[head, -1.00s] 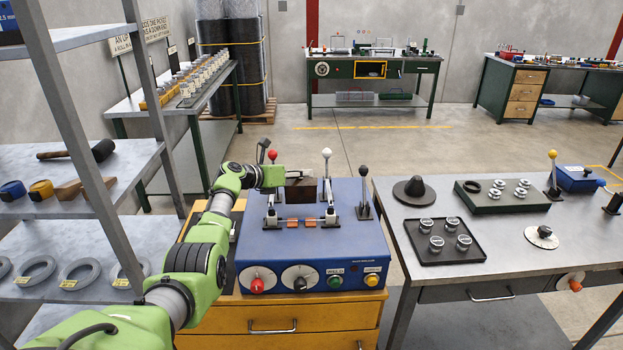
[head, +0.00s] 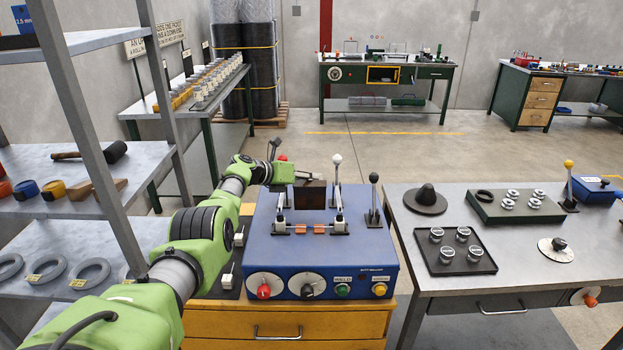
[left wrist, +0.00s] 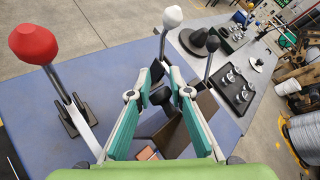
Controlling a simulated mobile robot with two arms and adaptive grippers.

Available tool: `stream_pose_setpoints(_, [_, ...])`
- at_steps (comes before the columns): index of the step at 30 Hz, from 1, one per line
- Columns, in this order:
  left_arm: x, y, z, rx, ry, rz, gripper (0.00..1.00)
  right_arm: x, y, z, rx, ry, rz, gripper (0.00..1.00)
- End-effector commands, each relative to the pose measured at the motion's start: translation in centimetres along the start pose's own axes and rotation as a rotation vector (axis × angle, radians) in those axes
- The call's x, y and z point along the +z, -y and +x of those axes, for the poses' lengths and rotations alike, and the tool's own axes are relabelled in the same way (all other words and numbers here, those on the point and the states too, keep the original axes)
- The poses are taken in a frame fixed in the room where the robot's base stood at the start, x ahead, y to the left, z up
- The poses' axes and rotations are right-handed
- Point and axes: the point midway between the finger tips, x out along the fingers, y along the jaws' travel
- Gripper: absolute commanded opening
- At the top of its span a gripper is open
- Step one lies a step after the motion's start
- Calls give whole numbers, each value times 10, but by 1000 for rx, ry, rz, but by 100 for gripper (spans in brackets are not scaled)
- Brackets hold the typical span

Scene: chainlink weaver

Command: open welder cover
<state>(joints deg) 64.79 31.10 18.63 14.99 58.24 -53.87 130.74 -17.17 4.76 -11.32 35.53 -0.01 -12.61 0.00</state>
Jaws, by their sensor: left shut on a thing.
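The blue welder (head: 268,258) sits on a yellow drawer cabinet. Its dark brown cover (head: 311,196) stands up as a panel between the two side levers, behind the orange blocks (head: 310,229). In the left wrist view, the brown cover (left wrist: 190,122) lies beyond and between my teal fingers. My left gripper (left wrist: 164,88) is shut on a small black knob (left wrist: 159,95) by the cover. How the knob joins the cover is hidden. In the head view, my left arm reaches over the welder's left rear, and the fingertips are hard to make out. My right gripper is out of view.
A red-knobbed lever (left wrist: 60,85) stands left of my fingers, close to them. A white-knobbed lever (head: 337,180) and a black-knobbed lever (head: 374,200) stand to the right. A grey table (head: 425,284) with trays is right of the welder. A shelf rack (head: 80,205) is at left.

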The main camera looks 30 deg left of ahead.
Motion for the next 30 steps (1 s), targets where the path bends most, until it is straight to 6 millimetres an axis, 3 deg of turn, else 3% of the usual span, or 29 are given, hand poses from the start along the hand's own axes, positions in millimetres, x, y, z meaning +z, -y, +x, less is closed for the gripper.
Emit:
stream_pose_setpoints(1, [-15,-6,2,10,-27,0,0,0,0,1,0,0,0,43])
stream_pose_setpoints(6, [-15,-6,2,9,-28,0,0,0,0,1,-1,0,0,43])
stream_pose_setpoints(7, [-15,-6,2,9,-28,0,26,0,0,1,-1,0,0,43])
stream_pose_setpoints(9, [-16,-6,2,9,-28,0,37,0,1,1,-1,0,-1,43])
stream_pose_setpoints(20, [-12,-5,1,7,-21,1,37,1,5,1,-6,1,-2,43])
stream_pose_setpoints(30, [-9,-6,-17,8,-13,2,37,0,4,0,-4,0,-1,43])
